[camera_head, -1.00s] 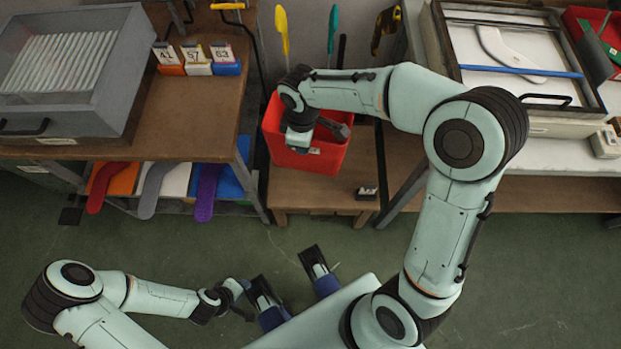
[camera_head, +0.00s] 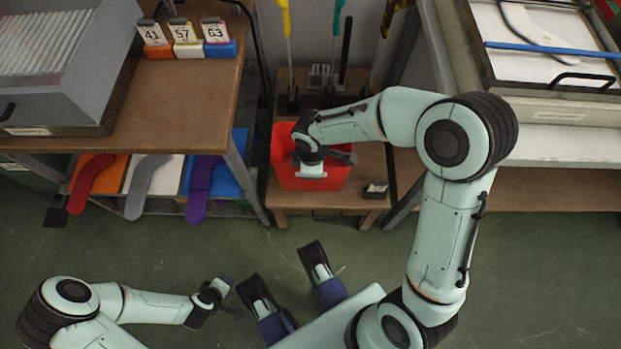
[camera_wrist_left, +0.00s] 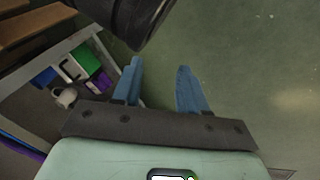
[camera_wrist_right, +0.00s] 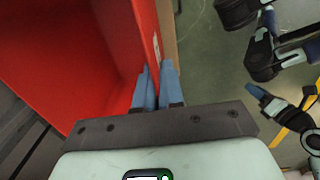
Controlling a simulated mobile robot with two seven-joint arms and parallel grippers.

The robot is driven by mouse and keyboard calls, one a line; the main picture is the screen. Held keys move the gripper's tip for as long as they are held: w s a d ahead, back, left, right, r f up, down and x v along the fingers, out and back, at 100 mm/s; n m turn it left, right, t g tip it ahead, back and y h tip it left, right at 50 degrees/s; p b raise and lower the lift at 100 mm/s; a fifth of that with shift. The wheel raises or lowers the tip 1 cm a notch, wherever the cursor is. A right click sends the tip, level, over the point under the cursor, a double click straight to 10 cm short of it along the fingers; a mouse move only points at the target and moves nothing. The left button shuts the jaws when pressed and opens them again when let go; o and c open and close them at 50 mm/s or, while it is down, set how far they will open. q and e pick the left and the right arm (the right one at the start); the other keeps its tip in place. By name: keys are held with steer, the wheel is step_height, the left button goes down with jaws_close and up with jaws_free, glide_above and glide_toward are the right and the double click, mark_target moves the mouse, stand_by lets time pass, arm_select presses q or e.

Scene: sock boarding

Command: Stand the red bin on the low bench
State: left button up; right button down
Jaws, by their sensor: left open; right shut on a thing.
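The red bin (camera_head: 284,165) appears upright over the low bench (camera_head: 371,158) in the head view, within its left and front part. Whether its base touches the bench top is hard to tell. My right gripper (camera_head: 311,170) is at the bin's near side. In the right wrist view my right gripper (camera_wrist_right: 156,75) is shut on the wall of the red bin (camera_wrist_right: 60,50), one finger on each side. My left gripper (camera_head: 226,285) is away from the bin, low over the floor. In the left wrist view my left gripper (camera_wrist_left: 159,78) is open and empty.
A small dark block (camera_head: 375,190) lies on the bench's front right corner. Upright tools in holders (camera_head: 319,76) stand at the back. A shelf table (camera_head: 190,95) with numbered tags is close on the left. A workbench (camera_head: 560,135) stands on the right.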

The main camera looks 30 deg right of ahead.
steer(key=b, duration=0.2)
glide_above(311, 187)
step_height(311, 187, down, 6)
arm_select(q)
steer(key=shift+g, duration=0.8)
steer(key=s+f, duration=0.3)
steer(key=s, duration=0.1)
steer(key=shift+s+a+f, duration=0.1)
steer(key=shift+a+f, duration=0.25)
arm_select(e)
steer(key=shift+s+r, duration=0.1)
steer(key=shift+s, duration=0.05)
steer(key=shift+f, duration=0.2)
steer(key=c, duration=1.3)
jaws_free()
arm_select(q)
steer(key=shift+s+f, duration=0.2)
arm_select(e)
steer(key=shift+o, duration=0.2)
